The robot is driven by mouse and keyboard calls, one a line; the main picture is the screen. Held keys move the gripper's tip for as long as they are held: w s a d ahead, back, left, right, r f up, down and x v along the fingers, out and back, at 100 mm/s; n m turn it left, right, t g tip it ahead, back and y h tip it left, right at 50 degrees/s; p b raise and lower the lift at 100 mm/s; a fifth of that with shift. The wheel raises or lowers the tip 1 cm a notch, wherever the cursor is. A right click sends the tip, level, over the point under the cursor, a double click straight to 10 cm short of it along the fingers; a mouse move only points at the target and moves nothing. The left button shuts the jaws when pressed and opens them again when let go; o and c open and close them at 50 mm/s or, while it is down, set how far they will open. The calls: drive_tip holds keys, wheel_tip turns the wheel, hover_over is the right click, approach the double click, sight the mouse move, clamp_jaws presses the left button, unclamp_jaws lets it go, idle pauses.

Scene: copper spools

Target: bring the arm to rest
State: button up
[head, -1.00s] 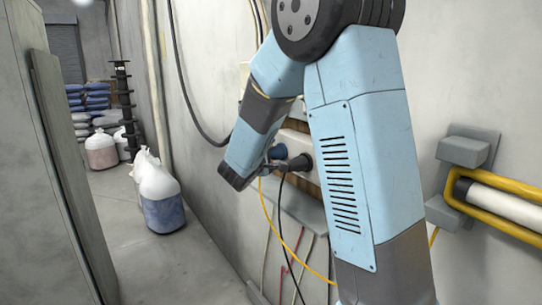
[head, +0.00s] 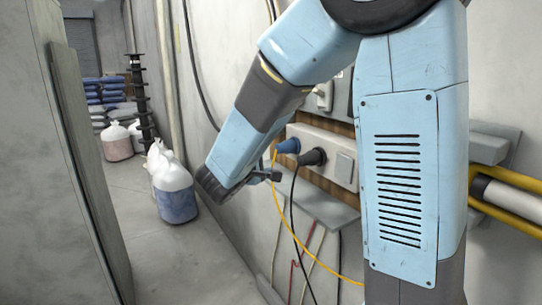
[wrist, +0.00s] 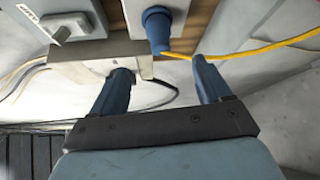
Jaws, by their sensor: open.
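My gripper (wrist: 161,68) is open and empty in the wrist view, its two blue fingers spread apart. A blue plug (wrist: 157,28) with a yellow cable (wrist: 262,46) is just beyond the fingers, and no contact shows. In the head view my gripper (head: 268,176) is low beside the wall, left of and below the blue plug (head: 288,146). My arm reaches down to it from the upper right. The blue plug and a black plug (head: 313,157) sit in a pale socket box (head: 335,153) on the wall.
A grey ledge (head: 318,209) juts out below the sockets, with cables hanging past it. A yellow guard rail (head: 505,203) is at the right. White-and-blue bags (head: 175,200) stand on the floor at left, near a grey panel (head: 85,170). The floor between is clear.

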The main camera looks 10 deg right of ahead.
drive_tip(key=shift+s+a, duration=0.2)
drive_tip(key=shift+s, duration=0.1)
drive_tip(key=shift+d, duration=0.1)
drive_tip(key=s+d+m+g, duration=0.1)
drive_tip(key=s+d, duration=0.1)
drive_tip(key=s+d+m+g, duration=0.1)
drive_tip(key=s+d+g, duration=0.1)
drive_tip(key=d, duration=0.1)
drive_tip(key=s+d+r+m+g, duration=0.1)
drive_tip(key=s+d, duration=0.1)
drive_tip(key=d, duration=0.1)
drive_tip(key=shift+m+h, duration=0.3)
drive_tip(key=shift+m, duration=0.1)
drive_tip(key=s+d+f+m+g+y, duration=0.1)
drive_tip(key=s+d+m+g+y, duration=0.15)
drive_tip(key=s, duration=0.55)
drive_tip(key=s+d+m+g+y, duration=0.2)
drive_tip(key=s+m+g+y, duration=0.15)
drive_tip(key=s, duration=0.35)
drive_tip(key=s+a+r+m+t+y, duration=0.2)
drive_tip(key=s+a+y, duration=0.2)
drive_tip(key=s+y, duration=0.1)
drive_tip(key=shift+s+a+t, duration=0.35)
drive_tip(key=shift+s+t, duration=0.05)
drive_tip(key=shift+r, duration=0.1)
